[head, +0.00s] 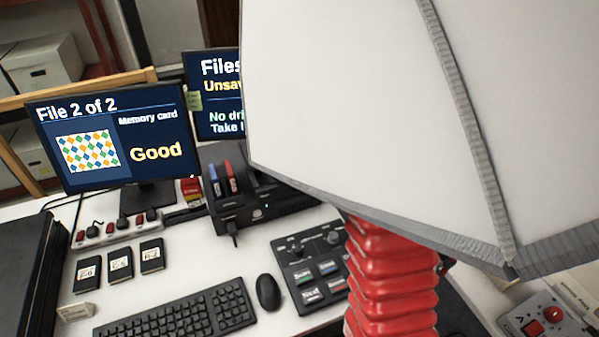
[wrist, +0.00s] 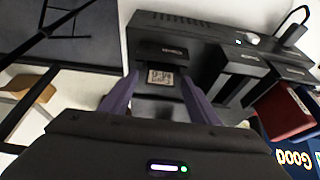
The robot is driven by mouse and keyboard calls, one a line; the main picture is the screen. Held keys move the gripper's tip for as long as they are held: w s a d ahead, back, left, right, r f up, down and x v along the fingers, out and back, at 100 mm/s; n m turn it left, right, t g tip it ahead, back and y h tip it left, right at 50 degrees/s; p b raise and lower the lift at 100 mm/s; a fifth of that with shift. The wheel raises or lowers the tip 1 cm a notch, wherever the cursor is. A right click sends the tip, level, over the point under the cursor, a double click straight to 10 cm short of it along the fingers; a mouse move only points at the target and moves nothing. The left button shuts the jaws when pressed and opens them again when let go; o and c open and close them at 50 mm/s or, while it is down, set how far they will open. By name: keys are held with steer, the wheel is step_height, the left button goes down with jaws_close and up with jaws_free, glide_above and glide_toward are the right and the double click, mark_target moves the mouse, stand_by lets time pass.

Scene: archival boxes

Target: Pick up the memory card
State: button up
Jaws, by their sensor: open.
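My gripper (wrist: 160,98) is open in the wrist view, its two purple fingers pointing at a black dock (wrist: 205,45). Between the fingertips is a small dark piece with a pale patterned label (wrist: 160,77), at the front of one black block of the dock; it looks like the memory card. I cannot tell whether the fingers touch it. In the head view the dock (head: 285,200) stands behind the keyboard, partly covered by my arm, and my gripper is hidden. Three small black labelled cards (head: 120,263) lie in a row on the desk.
Two monitors stand at the back; the left one (head: 112,140) reads "File 2 of 2, Memory card, Good". A keyboard (head: 185,318), a mouse (head: 268,293), a button panel (head: 312,270) and a power strip (head: 118,228) crowd the desk. Blue and red pieces (head: 229,178) stand upright at the dock.

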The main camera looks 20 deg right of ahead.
steer(key=shift+c, duration=0.2)
steer(key=c, duration=1.2)
steer(key=shift+o, duration=0.2)
step_height(320, 180, up, 10)
stand_by(0.4)
